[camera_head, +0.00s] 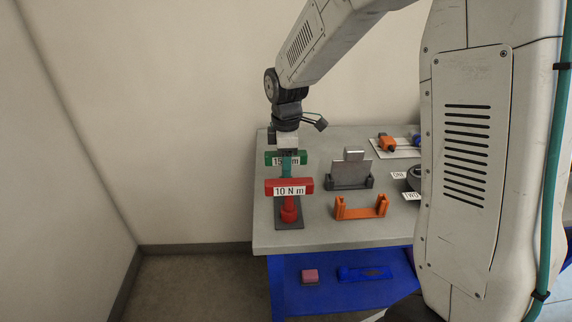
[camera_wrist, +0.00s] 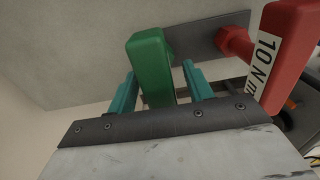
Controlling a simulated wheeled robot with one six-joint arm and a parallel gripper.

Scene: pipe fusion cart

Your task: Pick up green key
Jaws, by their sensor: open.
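The green key (camera_head: 303,158) has a T-bar handle labelled 15 N m and stands on the grey table behind the red key. In the wrist view the green key (camera_wrist: 152,62) lies between my two teal fingers, with a gap visible on its right. My gripper (camera_head: 287,168) points down over the middle of the handle, and its fingers hide part of the label. It also shows in the wrist view (camera_wrist: 160,72), open around the handle. The green key's lower part is hidden.
A red 10 N m key (camera_head: 276,187) stands close in front on a dark base plate (camera_head: 281,224). To the right are a grey holder with a plate (camera_head: 352,172) and an orange bracket (camera_head: 361,211). A blue lower shelf (camera_head: 325,294) holds a pink block (camera_head: 310,275).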

